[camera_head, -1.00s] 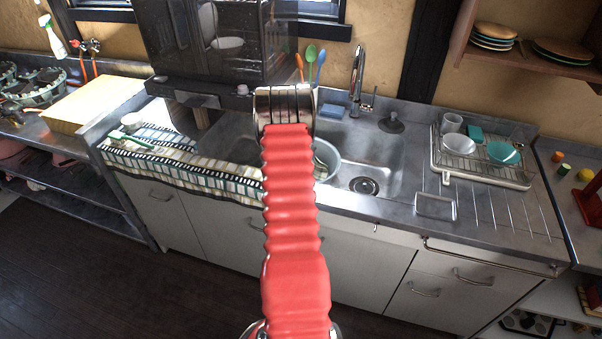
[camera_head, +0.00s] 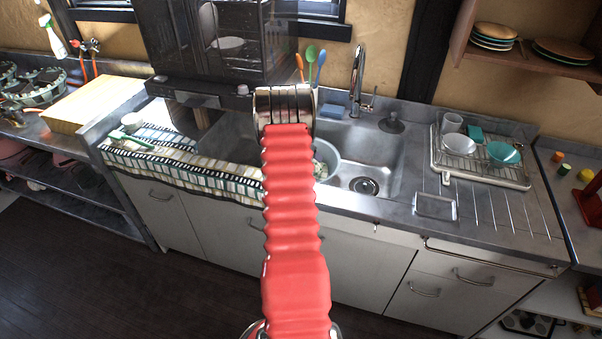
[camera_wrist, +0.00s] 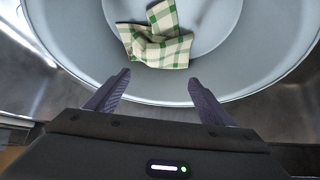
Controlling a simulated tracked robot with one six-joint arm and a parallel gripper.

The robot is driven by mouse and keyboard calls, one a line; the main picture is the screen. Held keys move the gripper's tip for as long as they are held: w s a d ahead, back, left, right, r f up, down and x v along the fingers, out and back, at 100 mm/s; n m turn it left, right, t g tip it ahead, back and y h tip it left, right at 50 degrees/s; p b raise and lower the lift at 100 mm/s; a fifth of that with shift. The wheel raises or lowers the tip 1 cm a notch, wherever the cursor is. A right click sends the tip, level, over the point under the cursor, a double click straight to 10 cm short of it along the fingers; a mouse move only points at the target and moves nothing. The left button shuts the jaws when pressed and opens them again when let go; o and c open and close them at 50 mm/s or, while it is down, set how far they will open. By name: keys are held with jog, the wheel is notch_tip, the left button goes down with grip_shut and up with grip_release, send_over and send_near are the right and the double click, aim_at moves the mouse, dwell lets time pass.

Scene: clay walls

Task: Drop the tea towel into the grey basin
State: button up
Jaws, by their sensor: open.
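The tea towel (camera_wrist: 158,46), cream with green checks, lies crumpled inside the grey basin (camera_wrist: 75,45) in the wrist view, on the basin's floor near its close wall. My gripper (camera_wrist: 161,92) is open above the basin's near rim, with nothing between its fingers, apart from the towel. In the head view the basin (camera_head: 329,154) sits in the sink, partly hidden behind my red arm. A small bit of the towel (camera_head: 320,170) shows inside it. My gripper's fingers are hidden in the head view.
The tap (camera_head: 358,80) stands behind the sink. A dish rack (camera_head: 480,158) stands to the right. The sink floor around the drain (camera_head: 364,186) is clear.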

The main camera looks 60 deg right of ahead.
jog(key=shift+a+r+y, duration=0.15)
jog(key=shift+r+y, duration=0.25)
jog(key=shift+r, duration=0.2)
jog(key=r+y, duration=0.1)
jog(key=a+r+y, duration=0.1)
jog(key=r, duration=0.1)
jog(key=a+r+y, duration=0.1)
jog(key=shift+r+y, duration=0.35)
jog(key=shift+y, duration=0.05)
dwell(0.7)
jog(key=v, duration=1.3)
jog(key=shift+r, duration=0.35)
